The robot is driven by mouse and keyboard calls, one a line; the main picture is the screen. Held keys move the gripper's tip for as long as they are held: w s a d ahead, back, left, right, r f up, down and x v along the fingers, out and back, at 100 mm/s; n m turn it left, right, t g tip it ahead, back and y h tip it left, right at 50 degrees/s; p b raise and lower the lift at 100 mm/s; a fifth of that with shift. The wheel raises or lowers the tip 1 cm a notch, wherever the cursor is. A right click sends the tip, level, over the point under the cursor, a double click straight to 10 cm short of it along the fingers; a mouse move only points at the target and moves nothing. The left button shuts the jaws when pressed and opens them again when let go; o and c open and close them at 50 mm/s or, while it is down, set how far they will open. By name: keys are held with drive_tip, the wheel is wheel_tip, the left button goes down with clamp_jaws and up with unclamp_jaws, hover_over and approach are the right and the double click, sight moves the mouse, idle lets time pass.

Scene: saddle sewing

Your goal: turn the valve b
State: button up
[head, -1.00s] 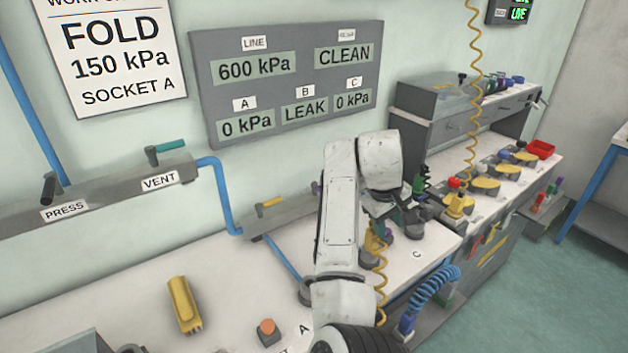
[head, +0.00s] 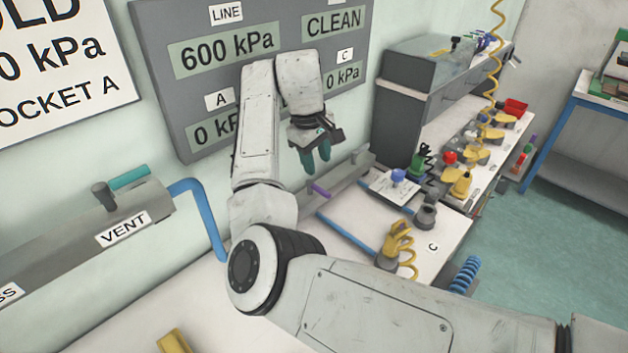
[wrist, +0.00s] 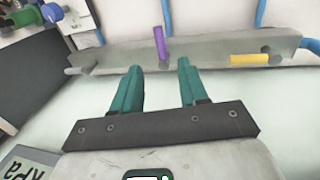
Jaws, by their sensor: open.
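A grey valve bar on the wall carries a purple handle (head: 320,189) and a yellow handle; the yellow one is hidden behind my arm in the head view. In the wrist view, the purple handle (wrist: 159,43) stands upright from the bar (wrist: 200,47), and the yellow handle (wrist: 250,59) lies along it to the right. I see no letter on the bar, so I cannot tell which handle is valve b. My gripper (head: 316,165) is open and empty, above the bar and apart from both handles. Its teal fingertips (wrist: 159,67) lie just below the purple handle in the wrist view.
The wall display (head: 172,98) reads LINE 600 kPa; its B field is behind my arm. A VENT pipe block (head: 80,240) is at left. Below the bar, a white bench (head: 350,222) holds a yellow clamp (head: 396,240) and small fittings. Green floor is clear at right.

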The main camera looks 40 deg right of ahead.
sight(323, 191)
drive_tip(key=f, duration=0.3)
drive_tip(key=d+f+p, duration=0.1)
drive_tip(key=f, duration=0.2)
drive_tip(key=d+f, duration=0.1)
drive_tip(key=f, duration=0.2)
drive_tip(key=shift+f, duration=0.4)
clamp_jaws()
